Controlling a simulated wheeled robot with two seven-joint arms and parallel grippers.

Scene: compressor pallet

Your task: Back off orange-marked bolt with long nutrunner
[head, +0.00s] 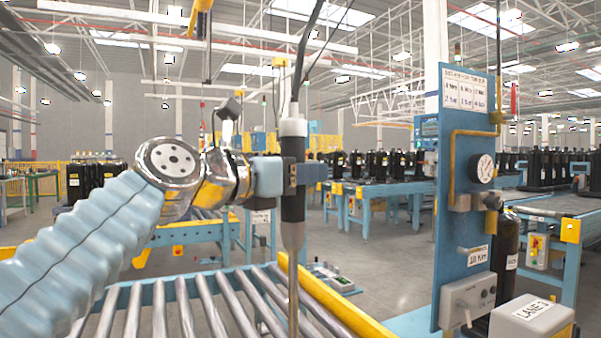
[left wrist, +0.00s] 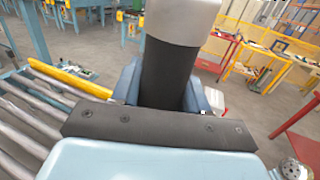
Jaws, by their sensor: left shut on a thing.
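The long nutrunner (head: 292,205) hangs upright in the middle of the head view, with a dark body, a pale collar on top and a long thin shaft running down past the rollers. My left gripper (head: 291,174) is shut on its dark body. In the left wrist view the nutrunner's black body and grey top (left wrist: 168,75) stand between the fingers of my left gripper (left wrist: 165,105). The lower end of the shaft leaves the bottom of the head view. No orange-marked bolt can be made out. My right gripper is not in view.
A roller conveyor (head: 130,312) with a yellow side rail (head: 335,305) lies below the tool. A blue panel (head: 452,190) with a gauge (head: 482,168) stands at right, beside a grey box labelled LANE (head: 530,318). Black compressors (head: 375,165) stand on blue tables behind. Cables hang above the nutrunner.

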